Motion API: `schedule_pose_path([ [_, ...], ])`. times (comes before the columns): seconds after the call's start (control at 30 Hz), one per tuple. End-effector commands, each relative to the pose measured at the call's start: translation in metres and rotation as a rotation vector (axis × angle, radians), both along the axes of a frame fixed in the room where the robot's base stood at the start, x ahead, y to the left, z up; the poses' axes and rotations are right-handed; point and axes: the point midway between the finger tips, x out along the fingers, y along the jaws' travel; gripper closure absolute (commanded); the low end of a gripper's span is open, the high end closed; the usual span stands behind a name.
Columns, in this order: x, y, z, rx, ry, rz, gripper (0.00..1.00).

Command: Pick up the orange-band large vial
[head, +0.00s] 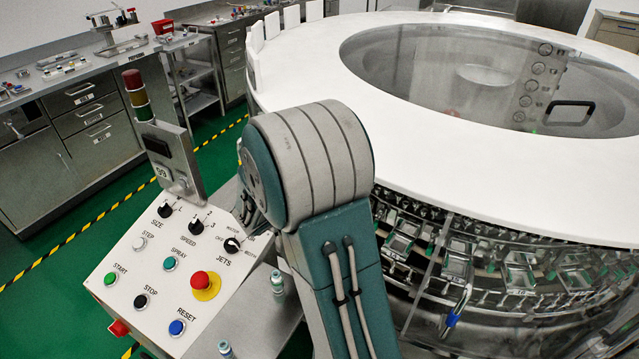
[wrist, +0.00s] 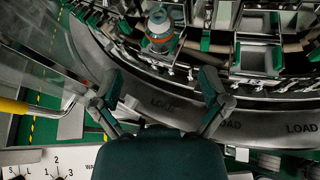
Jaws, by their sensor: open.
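A vial with an orange band (wrist: 160,38) stands at the washer's ring of holders, at the top centre of the wrist view. Its pale top faces the camera, and its lower part is hidden. My gripper (wrist: 158,82) is open and empty, its two fingers spread wide. The vial lies beyond the fingertips, roughly in line with the gap and apart from them. In the head view my arm fills the middle, and neither my gripper nor the orange band can be made out.
The rotary washer (head: 430,150) with its white rim fills the right. A control panel (head: 180,270) with a signal tower (head: 137,95) stands left. Small teal-topped vials (head: 277,283) stand on a metal shelf beside my arm. A grey ledge marked LOAD (wrist: 260,122) runs below the holders.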

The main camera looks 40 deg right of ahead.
Motion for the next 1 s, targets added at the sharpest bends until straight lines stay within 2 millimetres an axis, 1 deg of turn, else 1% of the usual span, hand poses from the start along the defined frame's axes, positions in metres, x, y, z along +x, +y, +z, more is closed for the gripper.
schedule_pose_path([
  [0.2,0.013,-0.026,-0.013,-0.004,0.002,0.0,0.04],
  [0.47,0.021,-0.047,-0.022,-0.002,-0.001,0.0,0.04],
  [0.7,0.034,-0.08,-0.036,-0.001,-0.001,-0.001,0.04],
  [0.83,0.037,-0.087,-0.039,-0.002,-0.001,-0.001,0.04],
  [1.0,0.037,-0.086,-0.038,-0.003,-0.002,0.001,0.04],
])
